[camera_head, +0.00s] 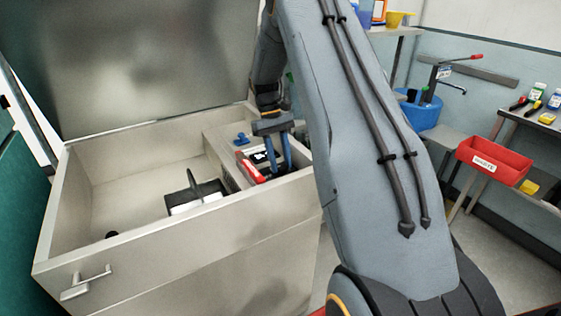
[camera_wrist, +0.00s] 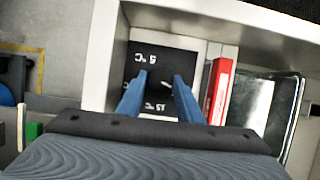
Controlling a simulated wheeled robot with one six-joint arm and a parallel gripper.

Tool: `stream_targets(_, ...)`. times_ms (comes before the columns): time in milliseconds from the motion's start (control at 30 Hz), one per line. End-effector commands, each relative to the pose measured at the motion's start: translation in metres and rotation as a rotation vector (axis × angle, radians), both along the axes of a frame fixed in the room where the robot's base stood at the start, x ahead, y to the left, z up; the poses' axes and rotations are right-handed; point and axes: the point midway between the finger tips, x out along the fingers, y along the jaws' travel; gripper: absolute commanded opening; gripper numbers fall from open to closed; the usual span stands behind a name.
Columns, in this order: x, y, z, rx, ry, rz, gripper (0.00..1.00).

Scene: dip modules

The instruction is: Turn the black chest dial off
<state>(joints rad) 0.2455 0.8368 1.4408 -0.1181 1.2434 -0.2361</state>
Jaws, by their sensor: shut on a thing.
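The steel chest (camera_head: 200,245) stands open with its lid (camera_head: 150,60) raised. A black panel (camera_wrist: 133,68) with upside-down white temperature marks is set in a ledge inside it. The black dial (camera_wrist: 160,83) is on this panel, between my fingers in the wrist view. My gripper (camera_head: 280,165) points down over the ledge, its blue fingers shut on the dial from both sides (camera_wrist: 161,80). A small pale mark shows on the dial, but its exact setting is hard to tell. In the head view the fingers hide the dial.
A red thing (camera_wrist: 219,90) stands close to my right finger in the wrist view; it also shows in the head view (camera_head: 249,168). A small blue knob (camera_head: 241,138) sits on the ledge. A dark box with white contents (camera_head: 196,201) is in the chest. A red bin (camera_head: 494,161) stands right.

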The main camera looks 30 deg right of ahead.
Motion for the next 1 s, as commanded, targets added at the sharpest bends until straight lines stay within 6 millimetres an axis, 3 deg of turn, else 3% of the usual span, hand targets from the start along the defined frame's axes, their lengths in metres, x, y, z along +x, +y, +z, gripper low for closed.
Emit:
stream_targets(33, 0.0, 0.0, 0.0, 0.0, 0.0, 0.001, 0.1)
stream_targets(67, 0.0, 0.0, 0.0, 0.0, 0.0, 0.001, 0.36)
stream_targets(167, 0.0, 0.0, 0.0, 0.0, 0.0, 0.0, 0.5)
stream_targets(533, 0.003, 0.0, 0.005, 0.0, -0.002, -0.001, 0.5)
stream_targets(1000, 0.028, 0.001, 0.066, 0.0, -0.002, 0.0, 0.5)
